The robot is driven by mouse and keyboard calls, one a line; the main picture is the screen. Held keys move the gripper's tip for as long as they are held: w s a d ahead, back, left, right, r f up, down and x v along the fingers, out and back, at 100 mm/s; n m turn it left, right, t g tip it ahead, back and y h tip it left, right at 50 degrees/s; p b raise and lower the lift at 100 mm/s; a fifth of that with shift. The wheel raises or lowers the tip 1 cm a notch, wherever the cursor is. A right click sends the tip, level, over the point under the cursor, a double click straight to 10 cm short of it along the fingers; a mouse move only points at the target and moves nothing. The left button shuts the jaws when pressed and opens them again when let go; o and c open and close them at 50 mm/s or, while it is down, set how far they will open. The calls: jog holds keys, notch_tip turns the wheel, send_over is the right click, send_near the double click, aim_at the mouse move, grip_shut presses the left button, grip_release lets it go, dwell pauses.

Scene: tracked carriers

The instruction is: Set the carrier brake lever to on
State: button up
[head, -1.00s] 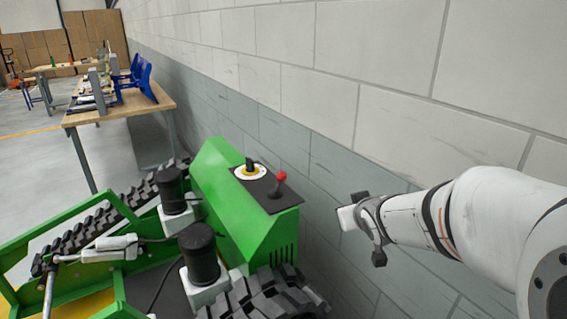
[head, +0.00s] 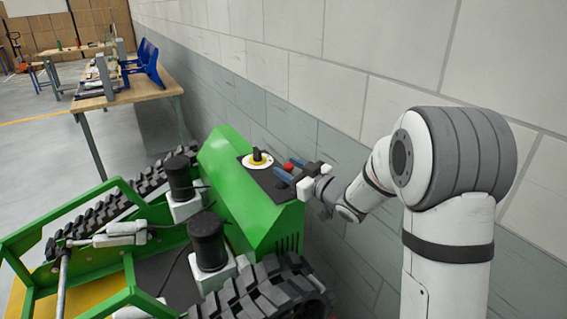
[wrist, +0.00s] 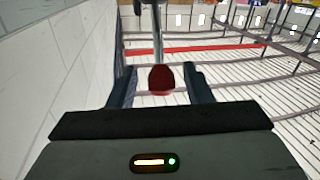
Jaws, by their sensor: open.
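The brake lever has a red ball knob (head: 288,167) and stands on the dark panel (head: 268,183) on top of the green carrier housing (head: 240,210). In the head view my gripper hides most of its shaft. In the wrist view the red knob (wrist: 161,80) sits between the two fingertips of my gripper (wrist: 161,76), with visible gaps on both sides. The grey shaft (wrist: 157,35) runs up from it in that view. No on or off marking is readable.
A black rotary switch on a yellow and white disc (head: 257,160) is left of the lever on the same panel. The block wall (head: 340,150) runs close along the right. Black tracks (head: 262,292) and black cylinders (head: 206,240) are on the carrier. A wooden table (head: 150,90) stands behind.

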jog(key=shift+x, duration=1.4)
jog(key=shift+s, duration=0.1)
jog(key=shift+c, duration=0.5)
grip_shut()
jog(key=shift+d, duration=0.15)
